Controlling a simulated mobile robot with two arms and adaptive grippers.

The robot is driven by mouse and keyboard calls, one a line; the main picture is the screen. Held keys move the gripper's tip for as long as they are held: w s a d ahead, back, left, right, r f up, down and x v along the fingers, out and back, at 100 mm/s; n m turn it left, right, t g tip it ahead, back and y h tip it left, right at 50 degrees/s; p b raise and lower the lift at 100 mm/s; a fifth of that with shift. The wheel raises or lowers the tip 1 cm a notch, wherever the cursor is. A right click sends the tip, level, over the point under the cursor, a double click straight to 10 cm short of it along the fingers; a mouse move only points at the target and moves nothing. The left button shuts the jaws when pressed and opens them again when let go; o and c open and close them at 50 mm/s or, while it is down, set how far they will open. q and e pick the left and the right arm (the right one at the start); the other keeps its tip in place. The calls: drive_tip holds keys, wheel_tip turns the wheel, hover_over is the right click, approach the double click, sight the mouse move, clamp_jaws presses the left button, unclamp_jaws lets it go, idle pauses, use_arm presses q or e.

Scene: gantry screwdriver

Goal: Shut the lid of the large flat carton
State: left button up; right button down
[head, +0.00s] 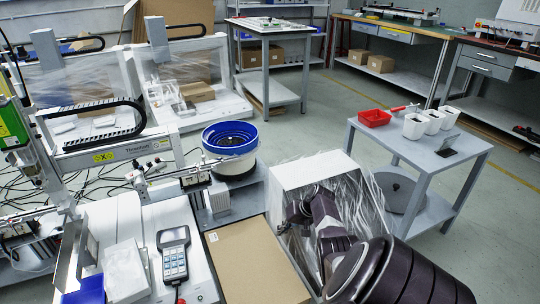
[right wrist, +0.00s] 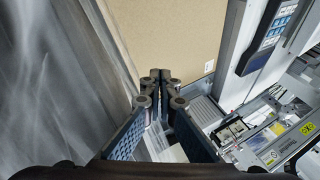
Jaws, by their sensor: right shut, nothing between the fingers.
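A large flat brown carton (head: 250,264) lies at the bottom middle of the head view, its plain cardboard face upward. It also shows in the right wrist view (right wrist: 178,35), beyond my fingertips. I cannot tell which part of it is the lid. My right gripper (head: 295,209) is at the carton's right side in the head view, partly hidden by plastic film and my wrist. In the right wrist view my right gripper (right wrist: 161,78) is shut and empty, its fingertips together near the carton's edge. Contact with the carton cannot be told. My left gripper is out of view.
A white box with clear plastic film (head: 318,170) stands around my right arm. A blue-rimmed bowl feeder (head: 230,138) is behind the carton. A handheld controller (head: 174,255) lies to its left. A grey cart (head: 455,165) with a red tray (head: 374,118) stands at the right.

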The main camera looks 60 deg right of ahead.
drive_tip(key=v, duration=1.1)
drive_tip(key=shift+s+r, duration=0.15)
drive_tip(key=shift+r, duration=0.25)
